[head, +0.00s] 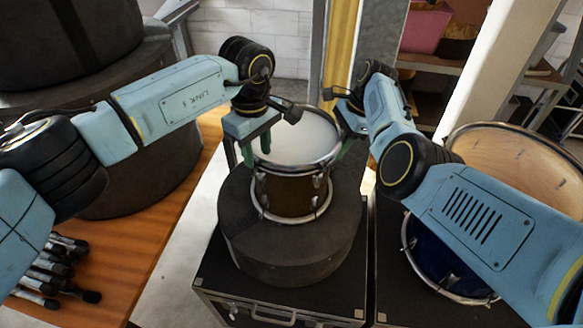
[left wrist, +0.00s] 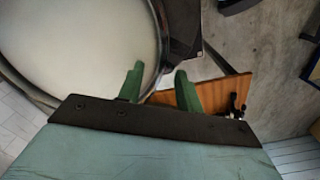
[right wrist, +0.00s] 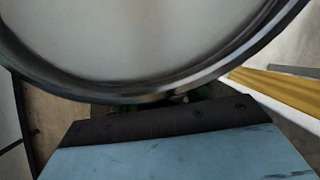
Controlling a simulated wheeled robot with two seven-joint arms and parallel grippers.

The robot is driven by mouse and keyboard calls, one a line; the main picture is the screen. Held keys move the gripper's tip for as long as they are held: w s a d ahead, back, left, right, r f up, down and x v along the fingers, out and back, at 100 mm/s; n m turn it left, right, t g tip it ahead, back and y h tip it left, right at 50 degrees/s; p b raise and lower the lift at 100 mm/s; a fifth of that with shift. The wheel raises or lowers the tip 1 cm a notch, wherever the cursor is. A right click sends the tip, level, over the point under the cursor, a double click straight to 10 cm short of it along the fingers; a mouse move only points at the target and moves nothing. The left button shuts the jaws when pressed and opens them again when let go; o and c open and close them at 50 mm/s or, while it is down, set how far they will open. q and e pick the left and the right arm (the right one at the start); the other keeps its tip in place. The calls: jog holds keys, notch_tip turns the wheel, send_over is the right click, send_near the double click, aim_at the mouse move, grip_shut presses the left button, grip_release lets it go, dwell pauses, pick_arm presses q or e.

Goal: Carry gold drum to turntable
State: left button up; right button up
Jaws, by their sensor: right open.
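The gold drum (head: 290,190) has a white head, metal hoops and a dark brownish shell. It stands upright on the dark round turntable (head: 290,250). My left gripper (head: 248,150) is at the drum's left rim, its green fingers apart. In the left wrist view the fingers (left wrist: 160,85) are spread, one over the drum head (left wrist: 80,40) and one outside the rim. My right gripper (head: 345,148) is open at the drum's right rim. In the right wrist view the drum (right wrist: 150,45) hides most of its fingers. I cannot tell whether either gripper touches the drum.
The turntable stands on a black case (head: 260,305) with a handle. A blue drum (head: 435,265) is at the right, partly behind my right arm. A wooden bench (head: 150,240) with several dark-tipped items (head: 50,265) and large dark drums (head: 150,170) is at the left.

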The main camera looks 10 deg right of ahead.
pick_arm(q)
jog(key=shift+f, duration=0.15)
pick_arm(e)
jog(key=shift+f, duration=0.15)
pick_arm(q)
jog(key=c, duration=0.7)
pick_arm(e)
jog(key=c, duration=0.7)
pick_arm(q)
grip_shut()
pick_arm(e)
grip_shut()
pick_arm(q)
jog(key=shift+r, duration=0.2)
pick_arm(e)
jog(key=shift+w+r, duration=0.15)
jog(key=shift+r, duration=0.1)
